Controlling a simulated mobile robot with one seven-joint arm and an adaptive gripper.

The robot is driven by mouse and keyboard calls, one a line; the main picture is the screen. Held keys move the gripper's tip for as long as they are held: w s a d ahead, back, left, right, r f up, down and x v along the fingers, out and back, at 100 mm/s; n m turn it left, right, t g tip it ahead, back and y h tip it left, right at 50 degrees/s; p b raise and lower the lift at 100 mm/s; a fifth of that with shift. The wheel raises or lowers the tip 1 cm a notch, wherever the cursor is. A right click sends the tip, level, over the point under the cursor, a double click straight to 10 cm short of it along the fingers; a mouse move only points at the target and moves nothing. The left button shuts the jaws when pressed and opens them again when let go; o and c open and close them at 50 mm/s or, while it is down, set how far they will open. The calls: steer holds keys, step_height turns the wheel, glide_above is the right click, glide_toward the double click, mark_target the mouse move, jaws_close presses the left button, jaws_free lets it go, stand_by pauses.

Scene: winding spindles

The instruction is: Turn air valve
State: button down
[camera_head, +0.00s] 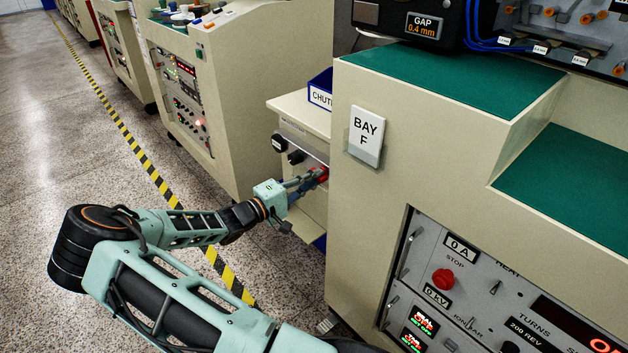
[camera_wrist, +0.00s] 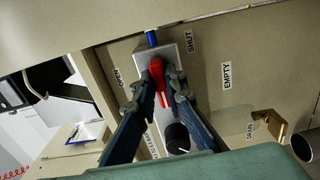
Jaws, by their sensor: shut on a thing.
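The air valve is a red handle (camera_wrist: 157,78) on a grey metal body (camera_wrist: 171,53) with a blue hose (camera_wrist: 152,38) at its top. In the wrist view it sits between labels reading OPEN (camera_wrist: 118,76) and SHUT (camera_wrist: 189,41). My gripper (camera_wrist: 160,88) has its two fingers closed around the red handle from both sides. In the head view my gripper (camera_head: 308,182) reaches the small cabinet's front, where only a bit of the red handle (camera_head: 323,174) shows; the rest of the valve is hidden.
A black knob (camera_wrist: 177,137) sits near the fingers. A brass fitting (camera_wrist: 273,125) is by the DRAIN label. The Bay F cabinet (camera_head: 365,230) stands close to the right of my arm. The floor (camera_head: 60,130) at left is free.

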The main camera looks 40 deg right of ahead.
stand_by(0.5)
steer(key=c, duration=2)
jaws_free()
steer(key=shift+a, duration=0.1)
steer(key=a, duration=0.8)
steer(key=s+a, duration=0.1)
steer(key=a, duration=0.3)
